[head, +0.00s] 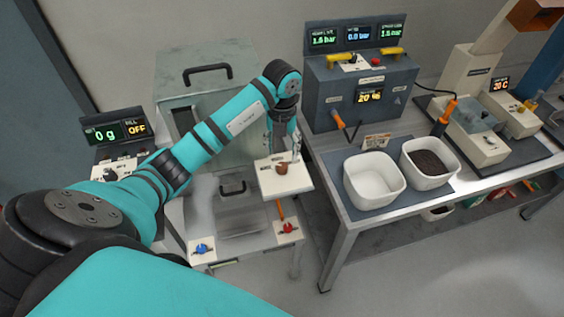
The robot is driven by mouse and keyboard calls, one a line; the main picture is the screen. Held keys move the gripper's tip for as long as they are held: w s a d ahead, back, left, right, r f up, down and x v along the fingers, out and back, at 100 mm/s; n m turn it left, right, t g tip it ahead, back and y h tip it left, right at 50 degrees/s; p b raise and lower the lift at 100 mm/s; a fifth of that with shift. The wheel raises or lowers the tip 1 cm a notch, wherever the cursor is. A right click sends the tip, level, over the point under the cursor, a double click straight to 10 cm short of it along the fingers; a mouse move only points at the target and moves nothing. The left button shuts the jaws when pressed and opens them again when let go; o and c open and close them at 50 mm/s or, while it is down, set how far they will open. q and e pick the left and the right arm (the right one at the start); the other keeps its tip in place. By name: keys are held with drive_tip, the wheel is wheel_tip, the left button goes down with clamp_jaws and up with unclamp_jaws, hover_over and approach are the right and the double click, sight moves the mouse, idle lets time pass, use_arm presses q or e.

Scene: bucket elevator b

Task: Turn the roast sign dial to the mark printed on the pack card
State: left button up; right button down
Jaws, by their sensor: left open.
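A brown knob (282,168), which looks like the roast sign dial, sits on a cream panel (298,182) in the middle of the head view. Any marks on the panel are too small to read. My left gripper (297,152) points down at the panel, just beside the knob on its right. Its fingers are open; I cannot tell whether they touch the knob. A small tan printed card (376,141) stands behind the white bins and may be the pack card; its print is unreadable. My right gripper is out of view.
A white empty bin (374,183) and a bin of dark beans (430,163) stand on the right bench. Below the panel are a blue knob (202,249) and a red knob (288,228). A grey control box (360,92) stands behind. Open floor lies at lower right.

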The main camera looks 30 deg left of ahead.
sight(282, 165)
use_arm(q)
wheel_tip(282, 165, down, 7)
drive_tip(key=shift+f+p, duration=0.15)
drive_tip(key=shift+p, duration=0.6)
clamp_jaws()
drive_tip(key=m+b, duration=0.3)
drive_tip(key=shift+f+m, duration=0.1)
drive_tip(key=shift+m, duration=0.2)
drive_tip(key=m+b, duration=1.3)
drive_tip(key=m, duration=0.1)
drive_tip(key=shift+m, duration=0.3)
drive_tip(key=m+b, duration=0.3)
drive_tip(key=m, duration=0.2)
drive_tip(key=shift+r+b, duration=0.2)
drive_tip(key=shift+b, duration=0.1)
drive_tip(key=shift+m, duration=0.4)
